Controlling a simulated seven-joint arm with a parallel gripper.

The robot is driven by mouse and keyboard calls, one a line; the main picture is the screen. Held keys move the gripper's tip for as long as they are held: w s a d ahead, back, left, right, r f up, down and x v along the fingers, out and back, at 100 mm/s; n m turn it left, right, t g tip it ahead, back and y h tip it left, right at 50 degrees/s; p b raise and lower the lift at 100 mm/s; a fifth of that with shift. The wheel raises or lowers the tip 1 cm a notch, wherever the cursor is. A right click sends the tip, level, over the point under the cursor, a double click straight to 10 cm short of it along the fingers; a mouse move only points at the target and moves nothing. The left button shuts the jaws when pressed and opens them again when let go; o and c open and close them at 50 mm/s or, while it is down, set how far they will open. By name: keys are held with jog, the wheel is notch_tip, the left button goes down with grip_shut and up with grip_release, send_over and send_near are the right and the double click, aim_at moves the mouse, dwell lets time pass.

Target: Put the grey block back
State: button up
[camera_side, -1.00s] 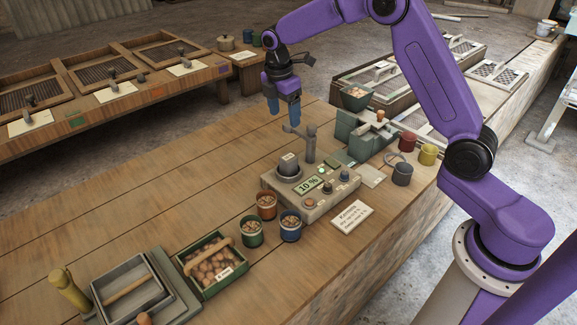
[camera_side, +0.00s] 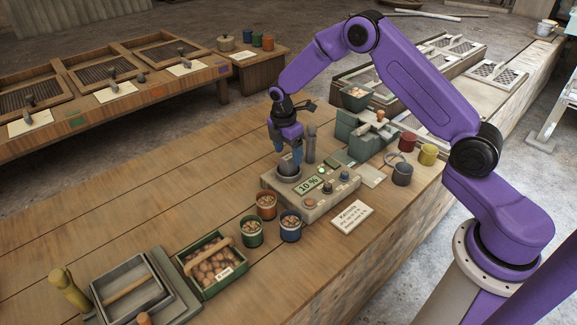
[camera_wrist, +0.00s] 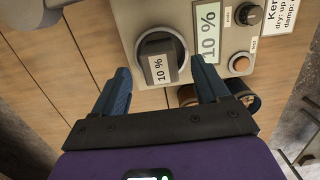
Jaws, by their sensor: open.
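The grey block (camera_wrist: 158,66) has a "10 %" label and sits in the round cup (camera_wrist: 181,47) of the tester (camera_wrist: 135,12). In the side view the tester (camera_side: 318,200) stands on the bench with a "10 %" display, and the block (camera_side: 287,167) is partly hidden by my fingers. My gripper (camera_side: 287,156) is open, pointing down just above the cup. In the wrist view my gripper's blue fingers (camera_wrist: 160,68) lie to either side of the block, with visible gaps; exact height is hard to tell.
A grey post (camera_side: 311,143) stands close behind the tester. Nut-filled cups, brown (camera_side: 267,212), green (camera_side: 251,238) and blue (camera_side: 290,232), stand in front.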

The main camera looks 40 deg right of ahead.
aim_at(288, 156)
jog(key=shift+d+f, duration=0.1)
jog(key=shift+f, duration=1.65)
jog(key=c, duration=1.2)
jog(key=shift+c, duration=0.2)
jog(key=shift+r, duration=0.15)
jog(key=shift+r, duration=0.25)
notch_tip(288, 156, up, 3)
jog(key=shift+s+f, duration=0.1)
jog(key=shift+s, duration=0.05)
jog(key=s+r, duration=0.9)
jog(key=s, duration=0.4)
jog(key=shift+s+r, duration=0.2)
jog(key=shift+s, duration=0.1)
